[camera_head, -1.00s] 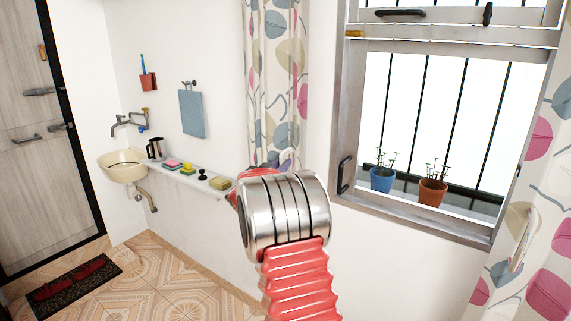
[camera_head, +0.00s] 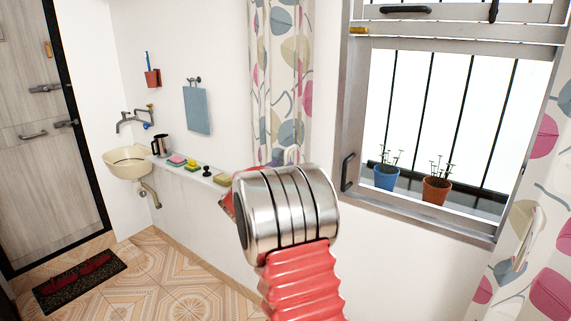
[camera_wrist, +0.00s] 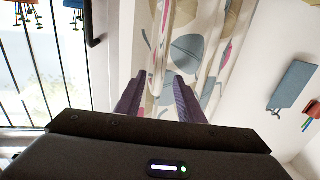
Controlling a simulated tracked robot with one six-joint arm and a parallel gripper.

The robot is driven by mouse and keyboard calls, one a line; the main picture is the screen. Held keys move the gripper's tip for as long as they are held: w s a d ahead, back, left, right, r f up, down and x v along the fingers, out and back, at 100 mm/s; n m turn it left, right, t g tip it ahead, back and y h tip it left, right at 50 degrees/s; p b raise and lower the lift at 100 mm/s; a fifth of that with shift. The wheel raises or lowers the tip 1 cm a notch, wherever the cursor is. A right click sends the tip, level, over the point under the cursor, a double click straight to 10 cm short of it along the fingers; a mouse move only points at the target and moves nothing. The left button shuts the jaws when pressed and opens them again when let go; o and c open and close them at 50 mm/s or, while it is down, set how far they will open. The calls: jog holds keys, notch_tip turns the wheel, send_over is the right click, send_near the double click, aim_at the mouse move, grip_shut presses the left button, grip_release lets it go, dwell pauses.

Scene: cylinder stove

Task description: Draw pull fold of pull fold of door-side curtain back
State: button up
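The door-side curtain (camera_head: 278,75), white with grey, pink and beige leaves, hangs left of the window. A pale loop, apparently its pull fold (camera_head: 292,154), shows low on it, partly hidden behind my arm. In the wrist view, the curtain (camera_wrist: 190,50) hangs beyond my gripper (camera_wrist: 159,95). The two dark purple fingers are apart, with a pale strip of curtain visible between them. I cannot tell whether they touch the cloth.
The window frame (camera_head: 349,110), with a black handle (camera_head: 347,172), is right of the curtain. Two potted plants, blue (camera_head: 386,178) and brown (camera_head: 436,190), stand behind it. A wall shelf (camera_head: 210,177) with small items and a basin (camera_head: 128,160) are on the left. A second curtain (camera_head: 545,240) hangs at right.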

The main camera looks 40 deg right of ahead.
jog(key=v, duration=0.9)
jog(key=shift+w, duration=0.1)
